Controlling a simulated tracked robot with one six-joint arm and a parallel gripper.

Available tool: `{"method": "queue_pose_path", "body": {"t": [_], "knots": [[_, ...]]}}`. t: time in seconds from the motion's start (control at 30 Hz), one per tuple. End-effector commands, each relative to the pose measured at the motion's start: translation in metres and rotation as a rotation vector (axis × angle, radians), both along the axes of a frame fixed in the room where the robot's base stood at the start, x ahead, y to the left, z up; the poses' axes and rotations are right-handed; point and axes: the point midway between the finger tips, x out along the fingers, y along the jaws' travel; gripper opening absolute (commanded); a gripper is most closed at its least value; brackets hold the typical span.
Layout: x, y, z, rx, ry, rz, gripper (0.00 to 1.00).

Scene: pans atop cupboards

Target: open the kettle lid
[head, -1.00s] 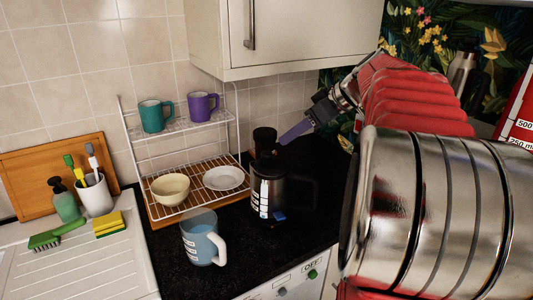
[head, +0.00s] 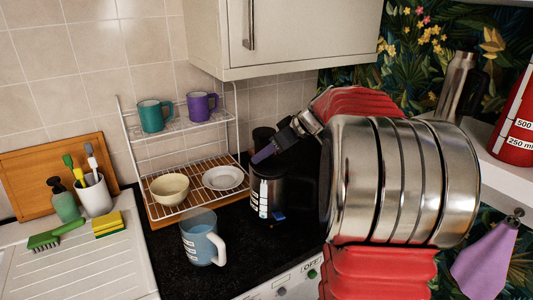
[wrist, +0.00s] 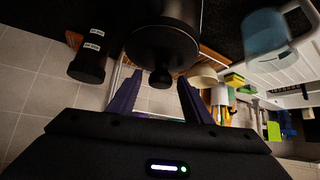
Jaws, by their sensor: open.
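The kettle (head: 266,190), dark with a steel-toned body and white markings, stands upright on the black worktop. In the wrist view, its round black lid (wrist: 163,47) fills the upper middle, with a small dark knob (wrist: 160,78) nearest me. The lid looks shut. My gripper (head: 260,154) is at the kettle's top in the head view. In the wrist view, the open purple fingers of my gripper (wrist: 158,98) sit to either side of the knob, with nothing visibly held. I cannot tell whether a finger touches the lid.
A black labelled canister (wrist: 92,50) stands close to the kettle. A cupboard (head: 290,35) hangs above.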

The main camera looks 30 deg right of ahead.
Motion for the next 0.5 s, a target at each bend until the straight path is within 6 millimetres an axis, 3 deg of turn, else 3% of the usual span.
{"method": "queue_pose_path", "body": {"t": [0.37, 0.5], "knots": [[0.0035, 0.0010, -0.0040, 0.001, 0.000, -0.001, 0.45], [0.0033, 0.0008, -0.0040, 0.001, 0.000, -0.001, 0.35]]}}
